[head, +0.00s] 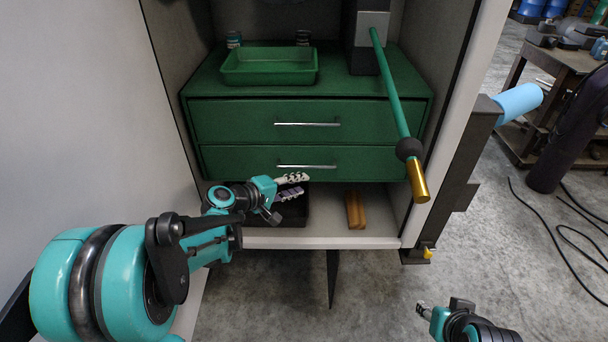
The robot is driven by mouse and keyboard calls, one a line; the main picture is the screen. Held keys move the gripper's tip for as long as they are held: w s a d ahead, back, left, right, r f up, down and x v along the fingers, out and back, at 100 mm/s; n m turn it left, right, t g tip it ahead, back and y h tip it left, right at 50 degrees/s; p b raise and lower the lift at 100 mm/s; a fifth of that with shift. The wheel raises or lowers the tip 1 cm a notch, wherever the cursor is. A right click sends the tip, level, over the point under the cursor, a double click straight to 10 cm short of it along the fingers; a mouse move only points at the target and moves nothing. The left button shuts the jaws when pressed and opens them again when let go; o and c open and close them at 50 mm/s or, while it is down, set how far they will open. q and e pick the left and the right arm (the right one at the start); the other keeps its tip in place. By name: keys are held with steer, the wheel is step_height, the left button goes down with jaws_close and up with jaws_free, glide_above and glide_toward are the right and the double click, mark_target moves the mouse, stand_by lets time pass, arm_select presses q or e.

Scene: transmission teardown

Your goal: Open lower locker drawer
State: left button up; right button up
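The green drawer unit stands inside the locker with two drawers, both closed. The upper drawer (250,118) has a silver bar handle (308,124). The lower drawer (370,163) has a similar handle (306,166). My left gripper (291,187) is just below and in front of the lower handle, its two pale fingers spread apart with nothing between them. It does not visibly touch the handle. My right gripper (422,311) is low at the bottom right, far from the drawers; its fingers are too small to read.
A green tray (269,67) sits on top of the unit. A green rod with a black ball and gold end (418,180) sticks out in front at the right. Below the drawers are a black bin (292,213) and a wooden block (355,210). The locker walls bound both sides.

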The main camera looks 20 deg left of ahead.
mark_target(304, 167)
arm_select(q)
steer(key=w+a+f+n+t, duration=0.2)
steer(key=w+a+n, duration=0.1)
steer(key=w+a, duration=0.15)
steer(key=r+b+x, duration=0.1)
steer(key=b+x, duration=0.1)
steer(key=x, duration=0.4)
steer(key=shift+w+d+h, duration=0.25)
steer(key=shift+w+h, duration=0.05)
steer(key=shift+h, duration=0.1)
steer(key=shift+f, duration=0.1)
jaws_close()
arm_select(e)
steer(key=f, duration=0.1)
steer(key=s+f, duration=0.1)
steer(key=shift+f, duration=0.35)
